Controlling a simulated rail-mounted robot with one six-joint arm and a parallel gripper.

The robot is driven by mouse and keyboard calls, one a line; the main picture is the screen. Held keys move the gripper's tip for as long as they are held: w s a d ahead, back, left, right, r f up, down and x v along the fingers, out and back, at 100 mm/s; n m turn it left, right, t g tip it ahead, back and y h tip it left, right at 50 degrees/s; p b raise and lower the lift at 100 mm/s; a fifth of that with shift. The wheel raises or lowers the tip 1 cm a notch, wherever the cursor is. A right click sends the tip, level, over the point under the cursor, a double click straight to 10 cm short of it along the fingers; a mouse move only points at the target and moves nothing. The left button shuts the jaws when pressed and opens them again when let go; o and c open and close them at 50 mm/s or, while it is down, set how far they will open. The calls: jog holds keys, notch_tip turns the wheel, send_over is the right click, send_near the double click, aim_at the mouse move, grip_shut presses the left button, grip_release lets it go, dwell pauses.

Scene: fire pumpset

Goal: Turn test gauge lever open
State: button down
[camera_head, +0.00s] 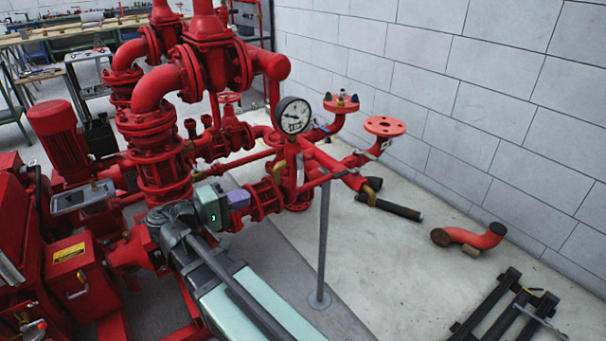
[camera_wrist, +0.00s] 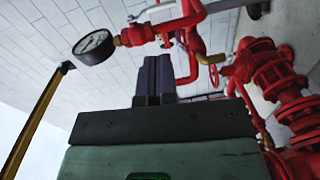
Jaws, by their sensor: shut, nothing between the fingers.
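The round white-faced gauge (camera_head: 292,115) stands above the red pipework in the head view. In the wrist view the gauge (camera_wrist: 93,46) is at upper left, joined to a red pipe by a brass fitting (camera_wrist: 120,40). A yellow lever (camera_head: 279,171) shows below the gauge in the head view; a yellow handle (camera_wrist: 211,58) shows right of my fingers in the wrist view. I cannot tell which is the test gauge lever. My gripper (camera_head: 246,198) is shut and empty, left of and below the gauge. Its purple fingers (camera_wrist: 157,62) are together, apparently apart from the pipes.
Red flanged pipes (camera_head: 162,165) and a red motor (camera_head: 55,140) crowd the left. A grey support post (camera_head: 323,240) stands on the floor right of my arm. A block wall (camera_head: 450,90) closes the back. A loose red elbow pipe (camera_head: 470,238) and a black rack (camera_head: 505,310) lie at right.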

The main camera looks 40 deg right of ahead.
aim_at(298, 179)
jog(key=shift+n, duration=0.4)
jog(key=d, duration=0.4)
jog(key=s+d, duration=0.1)
jog(key=d, duration=0.4)
jog(key=s+d, duration=0.1)
jog(key=d, duration=0.3)
jog(key=shift+d+f+b, duration=0.2)
jog(key=shift+f+b, duration=0.15)
jog(key=shift+f, duration=0.05)
jog(key=shift+s+d+f, duration=0.1)
jog(key=shift+d, duration=0.3)
